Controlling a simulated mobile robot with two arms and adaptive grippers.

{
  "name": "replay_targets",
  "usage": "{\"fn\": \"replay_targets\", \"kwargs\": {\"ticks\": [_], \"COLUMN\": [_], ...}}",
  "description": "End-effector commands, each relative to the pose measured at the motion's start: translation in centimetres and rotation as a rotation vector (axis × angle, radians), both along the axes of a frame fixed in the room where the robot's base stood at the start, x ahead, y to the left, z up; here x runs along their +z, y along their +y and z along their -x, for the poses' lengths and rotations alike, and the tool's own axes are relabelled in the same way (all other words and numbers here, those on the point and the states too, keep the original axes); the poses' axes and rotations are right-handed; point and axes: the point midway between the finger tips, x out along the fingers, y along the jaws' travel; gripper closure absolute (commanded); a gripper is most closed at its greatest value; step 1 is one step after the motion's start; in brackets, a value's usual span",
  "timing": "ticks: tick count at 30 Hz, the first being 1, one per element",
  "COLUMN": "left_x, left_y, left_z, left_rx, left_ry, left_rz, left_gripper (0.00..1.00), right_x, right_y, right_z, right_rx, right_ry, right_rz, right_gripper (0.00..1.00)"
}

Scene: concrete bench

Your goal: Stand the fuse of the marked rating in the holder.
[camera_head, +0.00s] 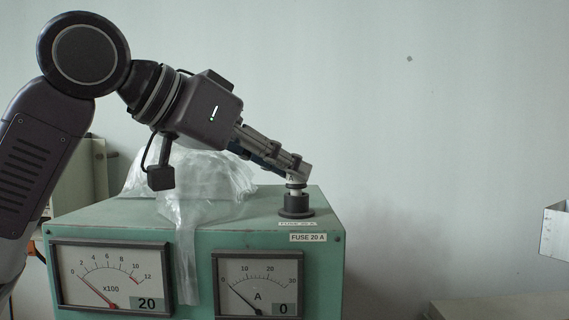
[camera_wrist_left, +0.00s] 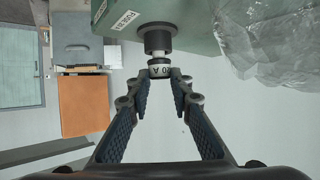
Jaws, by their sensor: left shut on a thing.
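My left gripper (camera_head: 299,170) is shut on a fuse (camera_head: 296,192), a pale cylinder with a dark band. In the left wrist view the fuse (camera_wrist_left: 160,71) sits between the fingertips, and its lettering reads in part "0 A". The fuse is about upright over the dark round holder (camera_head: 296,206) on top of the green meter box (camera_head: 190,238). Its lower end meets the holder's top; how deep it sits I cannot tell. A label (camera_head: 308,238) on the box front reads "FUSE 20 A". My right gripper is in neither view.
A crumpled clear plastic bag (camera_head: 205,185) lies on the box left of the holder and hangs over its front. Two dial meters, left (camera_head: 110,277) and right (camera_head: 258,285), are in the front face. The space right of the holder is clear.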

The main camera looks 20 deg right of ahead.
Motion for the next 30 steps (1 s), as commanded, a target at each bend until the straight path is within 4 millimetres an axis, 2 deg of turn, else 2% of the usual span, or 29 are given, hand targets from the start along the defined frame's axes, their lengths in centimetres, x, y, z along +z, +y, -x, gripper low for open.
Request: {"fn": "replay_targets", "kwargs": {"ticks": [20,21,26,30], "left_x": [-0.74,-0.74,-0.74,-0.74], "left_y": [0.01,0.01,0.01,0.01], "left_z": [0.00,0.00,0.00,0.01], "left_rx": [0.000,0.000,0.000,0.000], "left_ry": [0.000,0.000,0.000,0.000], "left_rz": [0.000,0.000,0.000,0.000], "left_gripper": [0.99,0.77,0.60,0.60], "right_x": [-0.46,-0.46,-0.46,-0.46], "right_y": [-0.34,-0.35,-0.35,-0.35], "right_z": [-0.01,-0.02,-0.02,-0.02], "right_rx": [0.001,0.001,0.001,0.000], "right_ry": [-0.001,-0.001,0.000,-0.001], "right_rz": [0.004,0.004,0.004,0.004], "right_gripper": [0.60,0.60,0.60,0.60]}}
